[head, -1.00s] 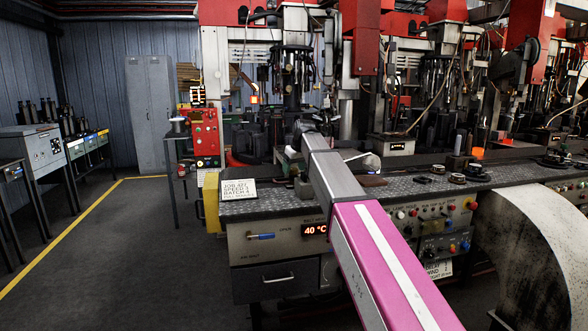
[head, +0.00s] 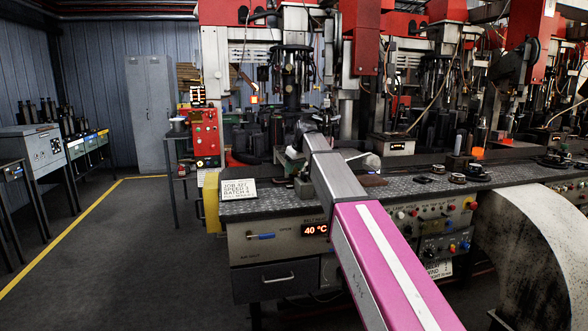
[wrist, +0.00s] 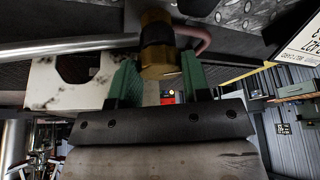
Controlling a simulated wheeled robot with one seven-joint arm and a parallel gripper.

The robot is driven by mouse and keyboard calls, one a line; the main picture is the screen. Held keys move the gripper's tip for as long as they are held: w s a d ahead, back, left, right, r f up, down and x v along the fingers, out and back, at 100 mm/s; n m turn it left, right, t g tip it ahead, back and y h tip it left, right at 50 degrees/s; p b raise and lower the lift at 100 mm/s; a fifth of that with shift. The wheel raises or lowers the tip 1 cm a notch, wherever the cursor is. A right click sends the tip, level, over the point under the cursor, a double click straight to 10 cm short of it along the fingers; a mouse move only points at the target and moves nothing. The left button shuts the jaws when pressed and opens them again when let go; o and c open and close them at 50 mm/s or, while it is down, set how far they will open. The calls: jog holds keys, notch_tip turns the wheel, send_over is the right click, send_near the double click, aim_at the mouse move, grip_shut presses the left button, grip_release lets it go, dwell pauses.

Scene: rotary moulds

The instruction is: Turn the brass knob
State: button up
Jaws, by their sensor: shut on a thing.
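The brass knob (wrist: 160,68) shows at the top middle of the wrist view, gold with a dark band around its middle. My gripper (wrist: 159,60) has its two green fingers on either side of the knob and is shut on it. The fingers partly cover the knob's sides. In the head view my arm reaches over the bench, and I cannot make out the knob or the fingers there.
A metal pipe (wrist: 70,46) and a reddish tube (wrist: 195,36) run close to the knob. A printed job sign (head: 239,189) stands on the bench's front left edge. Red-topped machines fill the back. Open floor (head: 115,250) lies at left.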

jog(key=n+g, duration=0.1)
jog(key=n, duration=0.2)
jog(key=n+g+y, duration=0.1)
jog(key=n, duration=0.2)
jog(key=shift+w+d, duration=0.1)
jog(key=shift+w, duration=0.05)
jog(key=shift+n, duration=0.3)
dwell(0.4)
jog(key=o, duration=0.9)
jog(key=shift+r, duration=0.1)
jog(key=v, duration=1)
jog(key=shift+d+r, duration=0.25)
jog(key=shift+d, duration=0.05)
